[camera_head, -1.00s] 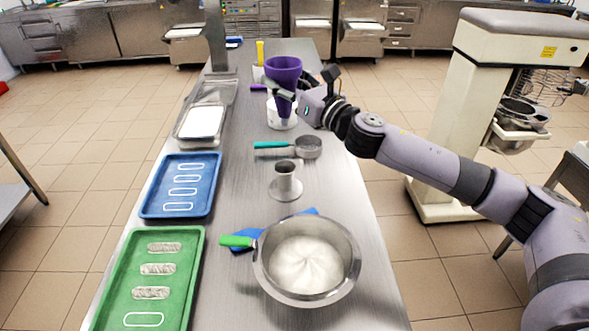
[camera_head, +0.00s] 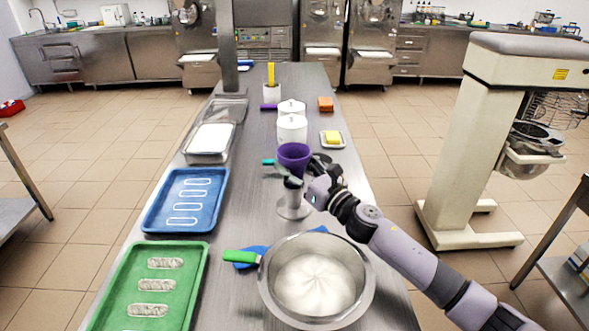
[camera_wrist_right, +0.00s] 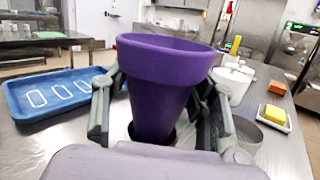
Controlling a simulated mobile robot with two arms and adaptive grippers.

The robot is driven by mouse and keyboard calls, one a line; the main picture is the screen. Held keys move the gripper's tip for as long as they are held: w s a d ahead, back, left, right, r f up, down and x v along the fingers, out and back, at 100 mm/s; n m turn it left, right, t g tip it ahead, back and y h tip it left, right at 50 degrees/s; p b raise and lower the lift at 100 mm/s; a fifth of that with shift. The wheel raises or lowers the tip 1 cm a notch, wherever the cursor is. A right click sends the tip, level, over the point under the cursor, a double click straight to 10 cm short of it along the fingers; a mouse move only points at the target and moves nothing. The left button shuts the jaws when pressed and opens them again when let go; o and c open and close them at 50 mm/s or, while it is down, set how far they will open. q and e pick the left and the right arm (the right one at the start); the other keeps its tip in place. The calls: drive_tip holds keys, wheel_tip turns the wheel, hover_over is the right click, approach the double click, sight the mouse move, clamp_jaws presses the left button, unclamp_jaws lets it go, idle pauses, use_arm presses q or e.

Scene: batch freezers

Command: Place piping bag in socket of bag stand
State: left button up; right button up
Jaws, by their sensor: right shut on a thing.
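The purple piping bag (camera_head: 294,156) is upright, wide end up, between the fingers of my right gripper (camera_head: 289,181). In the right wrist view the fingers close on both sides of the bag (camera_wrist_right: 165,85). The metal bag stand (camera_head: 293,209), with a round base on the table, is directly below the bag. The bag's lower end is at the stand's socket and appears to reach into its opening; the gripper partly hides this, so I cannot tell how deep it sits. My left gripper is not in view.
A metal bowl of pale cream (camera_head: 316,277) stands nearer on the table. White canisters (camera_head: 292,128) and a yellow block on a dish (camera_head: 333,138) are behind the stand. A blue tray (camera_head: 186,201) and a green tray (camera_head: 150,284) lie to the left.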

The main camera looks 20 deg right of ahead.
sight(302, 173)
drive_tip(key=shift+f, duration=0.3)
drive_tip(key=shift+f, duration=0.15)
drive_tip(key=o, duration=1.1)
drive_tip(key=shift+o, duration=0.2)
drive_tip(key=shift+r, duration=0.3)
drive_tip(key=b+v, duration=0.1)
drive_tip(key=v, duration=0.5)
drive_tip(key=shift+s+d+f+b, duration=0.2)
drive_tip(key=shift+s+f+b, duration=0.05)
drive_tip(key=shift+b, duration=0.15)
drive_tip(key=shift+s+d, duration=0.1)
drive_tip(key=shift+s, duration=0.35)
